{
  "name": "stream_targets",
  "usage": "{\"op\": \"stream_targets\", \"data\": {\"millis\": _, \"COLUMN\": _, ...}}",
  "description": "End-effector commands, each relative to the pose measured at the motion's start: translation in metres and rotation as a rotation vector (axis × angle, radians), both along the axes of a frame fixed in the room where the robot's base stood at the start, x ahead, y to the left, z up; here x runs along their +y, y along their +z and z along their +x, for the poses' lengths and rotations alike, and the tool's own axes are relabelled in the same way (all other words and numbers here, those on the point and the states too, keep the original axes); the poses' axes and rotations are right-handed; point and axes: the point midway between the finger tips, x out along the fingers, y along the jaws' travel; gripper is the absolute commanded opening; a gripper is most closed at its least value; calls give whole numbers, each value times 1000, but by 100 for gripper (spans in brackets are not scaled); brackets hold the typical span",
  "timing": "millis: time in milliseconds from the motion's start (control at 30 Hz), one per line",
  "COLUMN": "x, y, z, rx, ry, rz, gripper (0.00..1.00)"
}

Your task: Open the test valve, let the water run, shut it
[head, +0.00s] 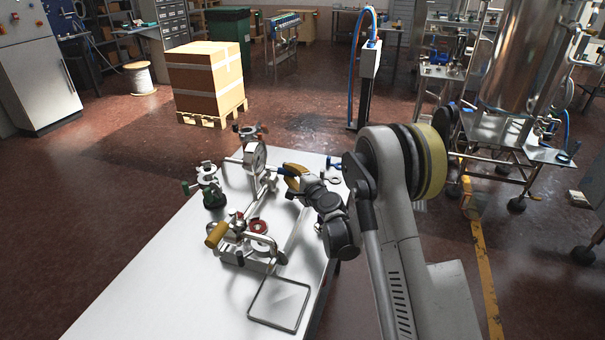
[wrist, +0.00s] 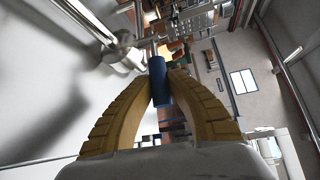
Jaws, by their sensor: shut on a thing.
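My gripper (head: 294,178) is over the far right part of the white table, beside the test fixture with a round gauge (head: 259,157). In the wrist view its two yellow ribbed fingers (wrist: 158,92) are shut on a blue handle (wrist: 157,68), which sticks out beyond the fingertips. The handle also shows as a small blue piece at the gripper in the head view (head: 292,169). I take it to be the test valve's handle; the valve body behind it is not clear. No running water is visible.
The table's left front is clear. A blue-hosed stand (head: 370,60) rises behind.

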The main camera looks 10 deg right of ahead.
Motion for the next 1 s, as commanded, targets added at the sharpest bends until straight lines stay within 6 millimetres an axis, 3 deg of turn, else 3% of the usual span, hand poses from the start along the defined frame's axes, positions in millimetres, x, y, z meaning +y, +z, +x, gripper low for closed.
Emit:
{"op": "stream_targets", "data": {"millis": 633, "x": 9, "y": 0, "z": 1, "rx": 1, "ry": -38, "rz": 2, "gripper": 0}}
{"op": "stream_targets", "data": {"millis": 667, "x": 9, "y": 0, "z": 1, "rx": 1, "ry": -38, "rz": 2, "gripper": 26}}
{"op": "stream_targets", "data": {"millis": 700, "x": 9, "y": 0, "z": 1, "rx": 1, "ry": -38, "rz": 2, "gripper": 38}}
{"op": "stream_targets", "data": {"millis": 733, "x": 9, "y": 0, "z": 1, "rx": 1, "ry": -39, "rz": 2, "gripper": 44}}
{"op": "stream_targets", "data": {"millis": 1000, "x": 8, "y": 0, "z": 0, "rx": 1, "ry": -40, "rz": 0, "gripper": 44}}
